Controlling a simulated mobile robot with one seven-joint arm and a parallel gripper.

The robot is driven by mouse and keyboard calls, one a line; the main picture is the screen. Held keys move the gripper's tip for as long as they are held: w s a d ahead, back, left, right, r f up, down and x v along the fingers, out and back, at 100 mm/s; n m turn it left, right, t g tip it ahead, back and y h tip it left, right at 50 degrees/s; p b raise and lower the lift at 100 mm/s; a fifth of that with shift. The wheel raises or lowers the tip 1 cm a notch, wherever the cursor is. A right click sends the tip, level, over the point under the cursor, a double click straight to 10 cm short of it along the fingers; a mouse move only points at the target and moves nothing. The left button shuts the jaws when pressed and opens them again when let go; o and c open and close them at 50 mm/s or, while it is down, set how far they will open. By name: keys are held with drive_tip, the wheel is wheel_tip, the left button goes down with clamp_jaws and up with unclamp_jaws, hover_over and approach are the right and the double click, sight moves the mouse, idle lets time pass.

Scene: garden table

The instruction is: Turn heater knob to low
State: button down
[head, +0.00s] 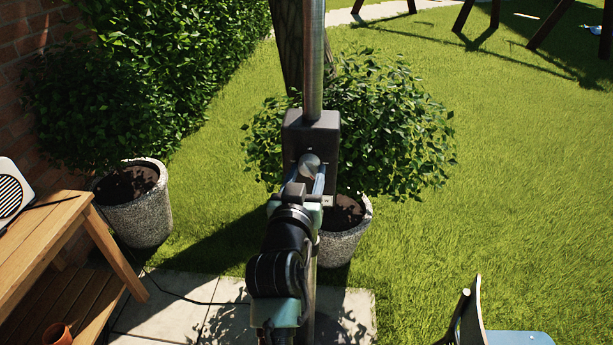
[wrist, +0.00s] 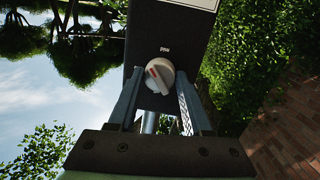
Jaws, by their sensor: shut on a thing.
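The heater's dark control box (head: 318,128) is fixed to a metal pole (head: 313,50) in the middle of the head view. Its round pale knob (head: 309,160) faces me and also shows in the wrist view (wrist: 157,76), with a red mark on its raised grip. My gripper (head: 311,178) reaches the knob from the front. In the wrist view my gripper (wrist: 159,80) has one finger on each side of the knob and is shut on it. Small lettering above the knob is too small to read surely. The full dial scale does not show.
A wooden table (head: 40,235) stands at the left with a white speaker-like box (head: 12,190) on it. Potted bushes stand behind the pole (head: 340,240) and at the left (head: 135,205). A chair (head: 475,318) is at the lower right. Open lawn lies to the right.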

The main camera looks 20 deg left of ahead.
drive_tip(key=n, duration=0.4)
drive_tip(key=shift+f+t+h, duration=0.1)
drive_tip(key=shift+t+h, duration=0.2)
drive_tip(key=n, duration=0.5)
drive_tip(key=shift+t, duration=0.3)
drive_tip(key=shift+c, duration=1.6)
unclamp_jaws()
drive_tip(key=shift+b, duration=0.3)
drive_tip(key=s+d+b, duration=0.1)
drive_tip(key=s+d, duration=0.1)
drive_tip(key=s, duration=1)
drive_tip(key=shift+s, duration=0.4)
drive_tip(key=shift+d, duration=0.1)
